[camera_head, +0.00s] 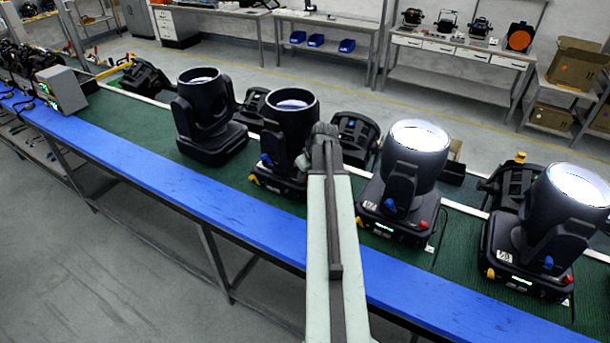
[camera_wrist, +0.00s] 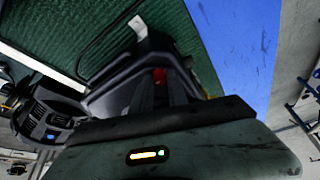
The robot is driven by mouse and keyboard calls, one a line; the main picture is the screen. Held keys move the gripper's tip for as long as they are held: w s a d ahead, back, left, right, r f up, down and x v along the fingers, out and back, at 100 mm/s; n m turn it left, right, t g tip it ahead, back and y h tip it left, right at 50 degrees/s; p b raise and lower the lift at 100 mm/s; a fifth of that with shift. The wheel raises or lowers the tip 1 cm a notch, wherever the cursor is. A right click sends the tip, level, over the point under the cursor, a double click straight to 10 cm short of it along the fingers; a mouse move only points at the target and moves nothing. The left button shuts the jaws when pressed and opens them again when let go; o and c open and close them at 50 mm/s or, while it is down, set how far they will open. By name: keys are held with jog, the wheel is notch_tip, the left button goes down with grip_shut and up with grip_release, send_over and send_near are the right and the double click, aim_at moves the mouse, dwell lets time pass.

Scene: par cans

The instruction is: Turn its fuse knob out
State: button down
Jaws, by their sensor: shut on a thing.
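A black moving-head lamp (camera_head: 288,125) with a pale round lens stands second from left on the bench. Its black base (camera_wrist: 120,90) fills the middle of the wrist view. A red knob (camera_wrist: 159,75) sits on that base, between my fingertips. My gripper (camera_wrist: 161,82) is shut on the red knob. In the head view my arm reaches up to the right side of this lamp, and the knob is hidden there behind my gripper. How far the knob is turned cannot be told. A blue knob (camera_head: 266,159) shows on the lamp's left side.
A lit lamp (camera_head: 415,150) stands close to the right of my arm, with another lit lamp (camera_head: 570,205) farther right. A dark lamp (camera_head: 205,105) stands to the left. The blue front strip (camera_head: 180,193) of the bench is clear.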

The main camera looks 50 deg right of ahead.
jog(key=m, duration=0.1)
jog(key=m+h, duration=0.1)
jog(key=m, duration=0.2)
jog(key=shift+a+m+g+h, duration=0.25)
jog(key=shift+m+g+h, duration=0.05)
jog(key=m+g+h, duration=0.1)
jog(key=m, duration=0.3)
jog(key=shift+w+a, duration=0.1)
jog(key=shift+w, duration=0.05)
jog(key=shift+m, duration=0.3)
jog(key=c, duration=1.3)
grip_release()
jog(key=p+v, duration=0.7)
jog(key=shift+a+r, duration=0.2)
jog(key=shift+r, duration=0.15)
